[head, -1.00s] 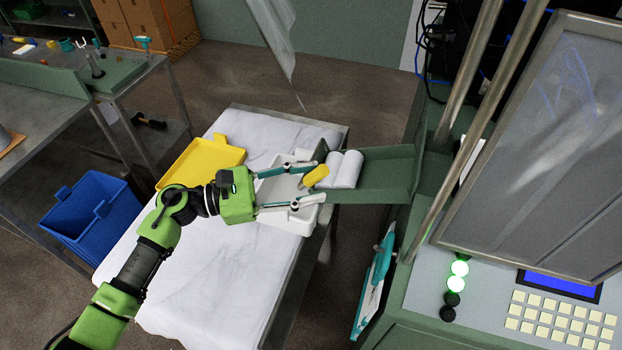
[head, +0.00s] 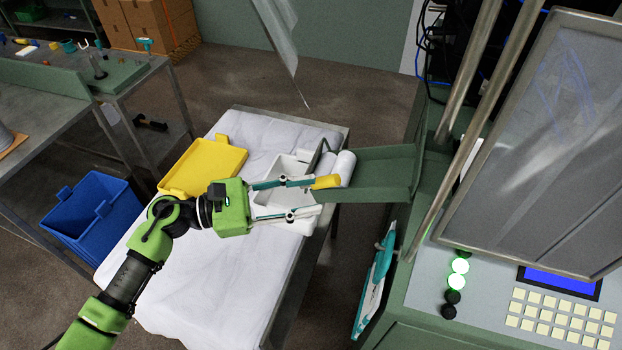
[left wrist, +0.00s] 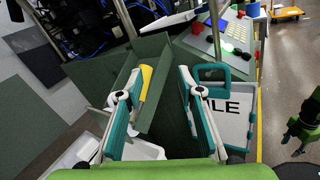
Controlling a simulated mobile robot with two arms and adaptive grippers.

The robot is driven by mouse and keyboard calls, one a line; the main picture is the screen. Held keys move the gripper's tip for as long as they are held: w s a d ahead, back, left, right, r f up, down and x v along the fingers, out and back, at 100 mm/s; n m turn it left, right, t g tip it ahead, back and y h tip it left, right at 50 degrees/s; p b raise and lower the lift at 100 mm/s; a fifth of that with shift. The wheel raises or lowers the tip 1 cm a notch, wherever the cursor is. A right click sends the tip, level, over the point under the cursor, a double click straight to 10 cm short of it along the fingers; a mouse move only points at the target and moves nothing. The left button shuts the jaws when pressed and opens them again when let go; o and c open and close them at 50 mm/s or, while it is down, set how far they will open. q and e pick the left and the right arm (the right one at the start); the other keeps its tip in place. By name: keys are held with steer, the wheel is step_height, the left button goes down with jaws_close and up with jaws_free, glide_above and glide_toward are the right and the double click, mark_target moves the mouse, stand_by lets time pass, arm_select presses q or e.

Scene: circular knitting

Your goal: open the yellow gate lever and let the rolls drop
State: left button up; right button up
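The yellow gate lever (head: 326,181) sits at the lower end of the green chute (head: 378,172). It also shows in the left wrist view (left wrist: 145,82). Two white rolls (head: 343,167) lie side by side at the chute's end, behind the lever. My left gripper (head: 315,196) is open, its fingers spread. Its upper finger is close beside the lever; I cannot tell whether they touch. In the left wrist view the lever shows just right of the left finger. A white tray (head: 268,198) stands under the gripper, partly hidden by it. The rolls are not clearly visible in the wrist view.
A yellow tray (head: 205,165) lies on the white-covered table (head: 190,270). A blue bin (head: 90,217) stands left of the table. The machine with its button panel (head: 560,320) is on the right. A teal-edged sign (head: 375,285) hangs on its side.

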arm_select(q)
steer(key=b+v, duration=0.4)
steer(key=v, duration=0.2)
stand_by(0.6)
